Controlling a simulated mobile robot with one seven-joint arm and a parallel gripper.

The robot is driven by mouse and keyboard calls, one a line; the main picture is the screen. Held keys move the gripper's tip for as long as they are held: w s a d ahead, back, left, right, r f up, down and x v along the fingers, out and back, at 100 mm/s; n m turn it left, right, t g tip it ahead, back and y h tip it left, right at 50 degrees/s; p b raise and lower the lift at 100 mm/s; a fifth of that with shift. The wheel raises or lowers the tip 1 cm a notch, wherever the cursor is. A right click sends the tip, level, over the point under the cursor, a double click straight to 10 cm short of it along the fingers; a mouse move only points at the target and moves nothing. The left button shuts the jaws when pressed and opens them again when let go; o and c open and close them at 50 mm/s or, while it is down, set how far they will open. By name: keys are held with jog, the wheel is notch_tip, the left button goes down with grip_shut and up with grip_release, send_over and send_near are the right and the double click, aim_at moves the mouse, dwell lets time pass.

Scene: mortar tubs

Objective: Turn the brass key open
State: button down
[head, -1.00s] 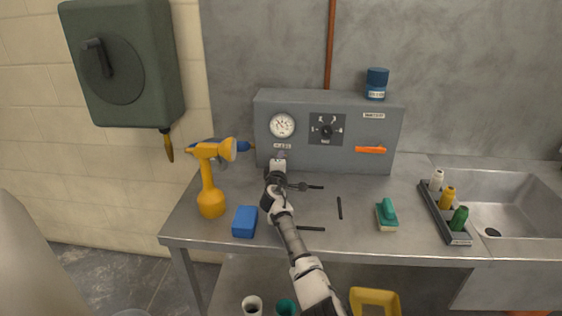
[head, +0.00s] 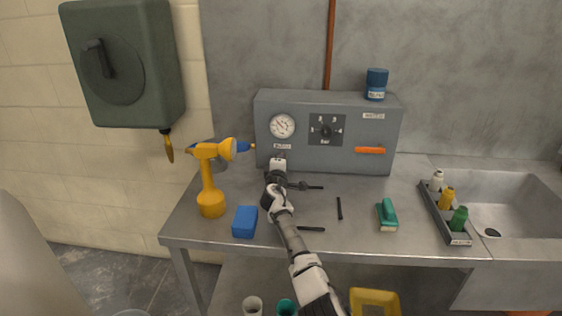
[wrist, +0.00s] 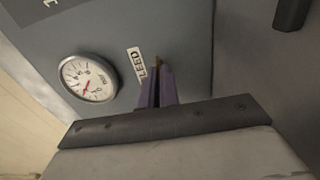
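The brass key is mostly hidden; a small brown-gold bit of it (wrist: 159,61) shows at the fingertips in the wrist view, beside the BLEED label (wrist: 137,66). My gripper (wrist: 160,80) points at the front of the grey panel box, its two purple fingers close together with the brass bit between their tips. They look shut on the key, though the contact is partly hidden. In the head view my gripper (head: 279,161) is at the lower left of the grey panel box (head: 345,165), below the round gauge (head: 282,126). The key's angle cannot be made out.
A black dial (head: 325,130) and an orange handle (head: 370,150) are on the panel.

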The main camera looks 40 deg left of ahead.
jog(key=shift+r, duration=0.2)
jog(key=n, duration=0.2)
jog(key=n+p, duration=0.1)
jog(key=n, duration=0.1)
jog(key=shift+w+r+n+p, duration=0.1)
jog(key=shift+r+n+p, duration=0.1)
jog(key=shift+n+p, duration=0.1)
jog(key=n+p, duration=0.2)
jog(key=n, duration=0.4)
jog(key=shift+r+p, duration=0.15)
jog(key=shift+p, duration=0.2)
jog(key=n+p, duration=0.1)
jog(key=n, duration=0.2)
jog(key=shift+n+p, duration=0.3)
jog(key=shift+n, duration=0.1)
jog(key=shift+n+p, duration=0.45)
jog(key=shift+n, duration=1.15)
jog(key=c, duration=1.6)
grip_release()
jog(key=shift+a+f, duration=0.1)
jog(key=shift+f, duration=0.3)
jog(key=shift+f, duration=0.1)
